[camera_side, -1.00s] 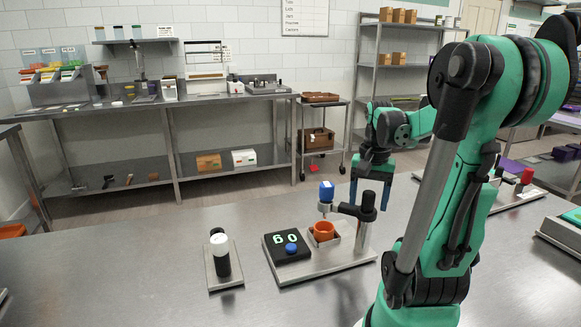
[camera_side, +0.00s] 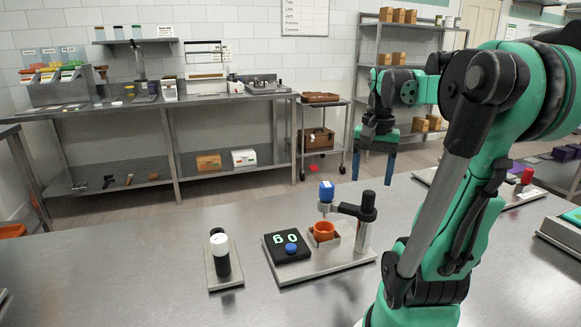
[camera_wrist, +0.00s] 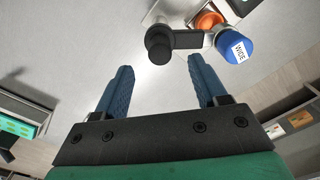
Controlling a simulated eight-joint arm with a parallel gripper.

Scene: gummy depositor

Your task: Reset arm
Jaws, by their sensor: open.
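My gripper (camera_side: 376,165) is open and empty, with two blue fingers pointing down. It is held in the air above and beyond the depositor. Its fingers also show in the wrist view (camera_wrist: 158,88), spread apart with only tabletop between them. The depositor (camera_side: 365,207) has a black arm on a metal post, a blue cap (camera_side: 326,190) and an orange cup (camera_side: 323,231) below. The cap reads "WIDE" in the wrist view (camera_wrist: 236,47). A black box (camera_side: 287,246) with a blue button shows "60" in green.
A black bottle with a white cap (camera_side: 220,252) stands on a small metal plate to the left. A tray with a red-topped item (camera_side: 526,177) lies at the right. A back counter (camera_side: 150,103) holds several containers.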

